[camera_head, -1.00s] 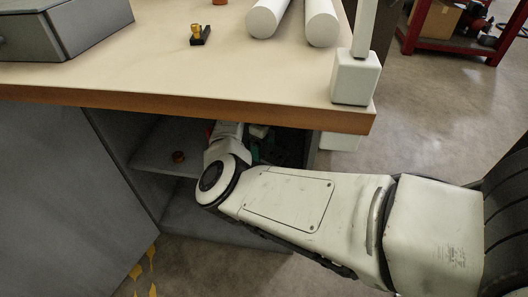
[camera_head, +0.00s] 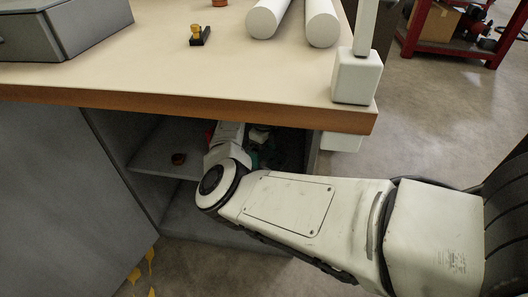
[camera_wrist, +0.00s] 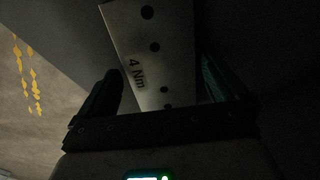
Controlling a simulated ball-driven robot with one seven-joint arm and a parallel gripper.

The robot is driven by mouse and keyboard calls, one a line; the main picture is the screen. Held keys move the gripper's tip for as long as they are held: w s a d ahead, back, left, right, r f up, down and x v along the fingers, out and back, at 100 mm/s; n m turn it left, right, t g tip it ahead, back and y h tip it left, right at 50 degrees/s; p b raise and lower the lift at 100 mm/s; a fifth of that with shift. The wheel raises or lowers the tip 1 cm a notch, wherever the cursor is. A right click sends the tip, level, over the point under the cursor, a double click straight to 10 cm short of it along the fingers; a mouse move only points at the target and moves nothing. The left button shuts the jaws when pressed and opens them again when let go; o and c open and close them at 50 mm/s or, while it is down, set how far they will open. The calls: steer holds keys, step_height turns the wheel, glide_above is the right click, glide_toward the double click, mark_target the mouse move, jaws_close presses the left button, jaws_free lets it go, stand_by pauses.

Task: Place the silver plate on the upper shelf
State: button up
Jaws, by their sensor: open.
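The silver plate (camera_wrist: 150,45), a grey metal piece with dark round holes and the marking "4 Nm", shows in the wrist view. Its near end lies in the gap between the two dark green fingers of my gripper (camera_wrist: 160,68). The fingers are apart, with a visible space on each side of the plate. In the head view my arm reaches under the table top into the open cabinet. The plate cannot be made out there, and the fingers are mostly hidden in shadow. The upper shelf (camera_head: 150,160) shows inside the cabinet, left of my wrist.
The table top (camera_head: 170,70) overhangs the cabinet closely above my wrist. A grey cabinet panel (camera_head: 60,190) stands at the left. A grey case (camera_head: 60,30), white cylinders (camera_head: 322,22) and a small black-and-yellow item (camera_head: 200,37) are on top.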

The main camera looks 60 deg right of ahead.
mark_target(264, 156)
step_height(264, 156, up, 7)
steer(key=shift+r+p, duration=0.15)
steer(key=shift+p, duration=1.1)
